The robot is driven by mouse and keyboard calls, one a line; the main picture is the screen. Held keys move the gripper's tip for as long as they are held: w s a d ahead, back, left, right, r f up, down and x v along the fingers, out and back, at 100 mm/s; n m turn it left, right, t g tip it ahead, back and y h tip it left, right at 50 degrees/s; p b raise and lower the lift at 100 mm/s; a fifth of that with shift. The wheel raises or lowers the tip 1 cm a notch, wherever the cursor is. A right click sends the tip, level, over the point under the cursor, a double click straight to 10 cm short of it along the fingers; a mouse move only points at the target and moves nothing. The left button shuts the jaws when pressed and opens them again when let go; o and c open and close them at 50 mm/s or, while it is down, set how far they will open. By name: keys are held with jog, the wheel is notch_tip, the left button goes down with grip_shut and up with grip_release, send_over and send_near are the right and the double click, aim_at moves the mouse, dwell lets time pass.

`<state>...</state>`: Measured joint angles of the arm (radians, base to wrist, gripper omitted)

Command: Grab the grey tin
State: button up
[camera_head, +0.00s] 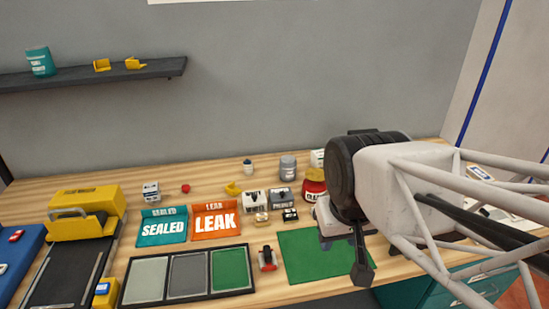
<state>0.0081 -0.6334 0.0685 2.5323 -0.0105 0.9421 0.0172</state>
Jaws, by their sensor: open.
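A grey tin (288,168) stands upright at the back of the wooden bench, right of centre. A small white box stands to its right and a red jar in front of it on the right. My gripper (362,268) is over the right part of the bench, nearer the camera than the tin and to its right. It points down beside the green mat, open and apart from the tin. One dark finger shows clearly; the other is mostly hidden by my arm. I see nothing held.
The red jar (314,184) and small boxes (280,197) crowd the space before the tin. A green mat (318,256), a three-section tray (188,302), SEALED (163,241) and LEAK (216,235) bins and a yellow machine (84,202) fill the front and left.

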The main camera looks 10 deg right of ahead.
dwell(0.4)
jog(key=o, duration=1.1)
